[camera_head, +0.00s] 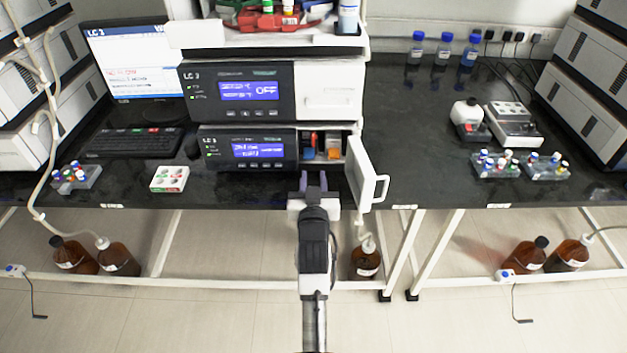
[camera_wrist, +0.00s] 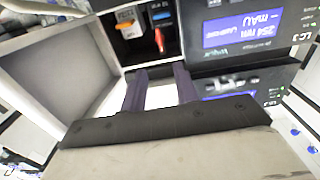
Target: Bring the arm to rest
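My gripper (camera_head: 313,178) is in front of the lower LC 3 unit (camera_head: 247,149), just outside its open compartment. Its two dark purple fingers stand apart with nothing between them; this also shows in the wrist view (camera_wrist: 160,72). My arm reaches forward over the bench's front edge. The compartment door (camera_head: 365,174), white with a handle, stands swung open just right of my gripper. In the wrist view the door (camera_wrist: 62,68) fills the left side. An orange item (camera_head: 334,153) and other small parts sit inside the compartment. I cannot tell whether the fingers touch anything.
The upper LC 3 unit (camera_head: 238,91) sits on the lower one. A monitor (camera_head: 137,60), keyboard (camera_head: 132,142) and vial rack (camera_head: 76,178) are at left. A small white device (camera_head: 513,124) and vial racks are at right. The bench (camera_head: 408,175) right of the door is clear.

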